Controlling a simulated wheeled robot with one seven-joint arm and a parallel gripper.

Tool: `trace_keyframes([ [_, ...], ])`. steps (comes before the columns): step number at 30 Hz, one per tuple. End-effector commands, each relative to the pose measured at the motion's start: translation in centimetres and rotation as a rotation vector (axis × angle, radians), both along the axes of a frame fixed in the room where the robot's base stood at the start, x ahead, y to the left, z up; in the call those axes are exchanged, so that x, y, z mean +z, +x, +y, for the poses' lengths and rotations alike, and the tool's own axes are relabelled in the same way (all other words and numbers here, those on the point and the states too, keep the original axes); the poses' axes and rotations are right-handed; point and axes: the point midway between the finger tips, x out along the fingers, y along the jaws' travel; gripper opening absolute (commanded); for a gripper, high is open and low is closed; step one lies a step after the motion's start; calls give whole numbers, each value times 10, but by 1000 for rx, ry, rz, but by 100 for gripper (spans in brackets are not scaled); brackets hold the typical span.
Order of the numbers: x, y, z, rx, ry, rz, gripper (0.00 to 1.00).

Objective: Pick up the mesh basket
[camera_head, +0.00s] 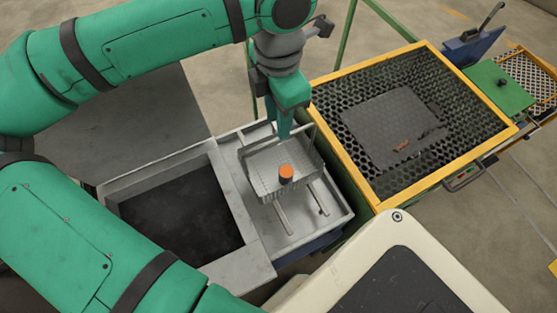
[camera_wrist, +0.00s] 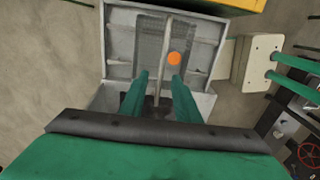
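The mesh basket (camera_head: 262,182) is a grey wire basket with a raised bar handle. It sits on the pale metal tray (camera_head: 318,222) beside a dark-floored bin. A dark cylinder with a glowing orange top (camera_head: 286,173) stands in the basket. My gripper (camera_head: 284,136) points down at the handle, above the basket. In the wrist view, the basket (camera_wrist: 150,45) lies beyond my fingers (camera_wrist: 159,76), which are apart, with the handle bar running between them. I see gaps beside the bar, so the gripper is open.
The dark-floored bin (camera_head: 180,215) adjoins the tray on the left. A yellow-framed mesh table (camera_head: 455,155) with a dark plate stands close on the right. A green plate (camera_head: 497,88) and a lever are beyond it.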

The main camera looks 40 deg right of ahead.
Motion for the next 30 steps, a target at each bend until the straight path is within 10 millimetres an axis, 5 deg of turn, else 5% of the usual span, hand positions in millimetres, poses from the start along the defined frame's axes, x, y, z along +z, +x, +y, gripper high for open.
trace_keyframes([
  [18,-65,-4,-4,-4,-2,3,29],
  [28,-73,-4,-4,-4,-3,2,29],
  [30,-73,-4,-4,-4,-3,2,17],
])
